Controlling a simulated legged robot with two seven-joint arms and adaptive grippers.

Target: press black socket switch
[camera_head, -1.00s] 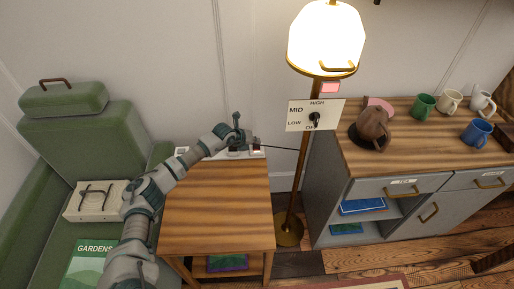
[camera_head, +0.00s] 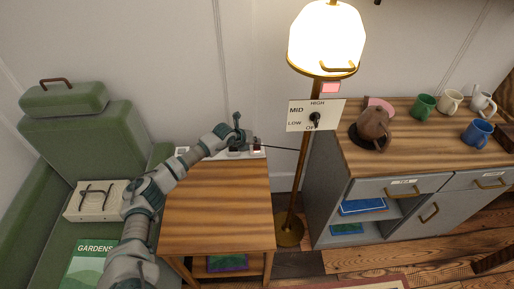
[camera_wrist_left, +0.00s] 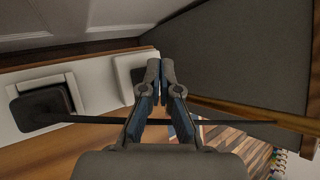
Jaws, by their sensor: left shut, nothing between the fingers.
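A white socket strip (camera_head: 222,154) lies along the back edge of the wooden side table (camera_head: 215,205), against the wall. In the left wrist view a black square piece (camera_wrist_left: 40,106) sits on the strip at left, with a dark cord running from it to the right. A raised white block (camera_wrist_left: 132,76) is on the strip beside my fingertips. My left gripper (camera_head: 239,143) is over the strip; in its wrist view (camera_wrist_left: 161,70) the fingers are together and empty. Whether they touch the strip cannot be told. My right gripper is not in view.
The cord crosses to the brass lamp pole (camera_head: 298,185). A lit lamp (camera_head: 326,35) and a dial sign (camera_head: 309,115) stand right of the table. A grey cabinet (camera_head: 330,207) holds mugs and a brown teapot (camera_head: 373,127). A green armchair (camera_head: 85,140) is at left.

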